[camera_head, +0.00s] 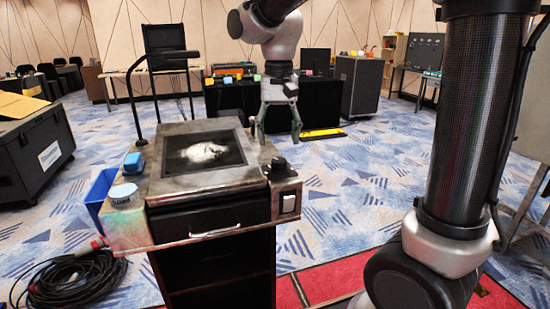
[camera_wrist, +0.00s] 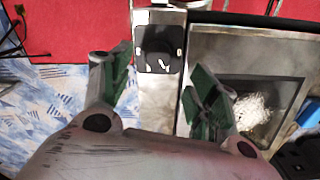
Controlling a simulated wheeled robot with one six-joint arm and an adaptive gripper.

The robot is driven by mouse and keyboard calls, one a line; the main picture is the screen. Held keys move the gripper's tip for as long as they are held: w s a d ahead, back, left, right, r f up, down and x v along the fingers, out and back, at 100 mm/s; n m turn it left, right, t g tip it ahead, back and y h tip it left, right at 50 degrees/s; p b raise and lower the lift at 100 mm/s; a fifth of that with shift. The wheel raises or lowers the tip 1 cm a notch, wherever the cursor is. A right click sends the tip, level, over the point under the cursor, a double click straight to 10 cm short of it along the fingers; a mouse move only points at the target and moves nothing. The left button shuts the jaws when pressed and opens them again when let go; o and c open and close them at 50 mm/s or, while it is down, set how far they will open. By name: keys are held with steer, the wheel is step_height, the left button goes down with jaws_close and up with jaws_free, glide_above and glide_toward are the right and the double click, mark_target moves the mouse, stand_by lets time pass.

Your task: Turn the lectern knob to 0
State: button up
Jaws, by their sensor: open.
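The lectern (camera_head: 162,170) stands in the middle of the head view, with a dark sunken screen showing a pale shape. The black knob (camera_head: 280,167) sits on a small panel at the lectern's right side. In the wrist view the knob (camera_wrist: 160,45) is dark with a white mark, ahead of the fingers. My gripper (camera_head: 277,137) is open and empty, above and behind the knob in the head view. In the wrist view my gripper (camera_wrist: 160,74) has its green-padded fingers spread to either side below the knob, apart from it. The scale numbers are too small to read.
A drawer with a handle (camera_head: 215,232), a blue cup-like object (camera_head: 133,162) and a gooseneck arm (camera_head: 135,105) are on the lectern. A coiled cable (camera_head: 75,280) lies on the floor at left.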

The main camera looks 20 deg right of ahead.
mark_target(279, 160)
step_height(279, 160, down, 7)
steer(key=shift+d+f, duration=0.1)
steer(key=shift+d, duration=0.05)
steer(key=c, duration=1)
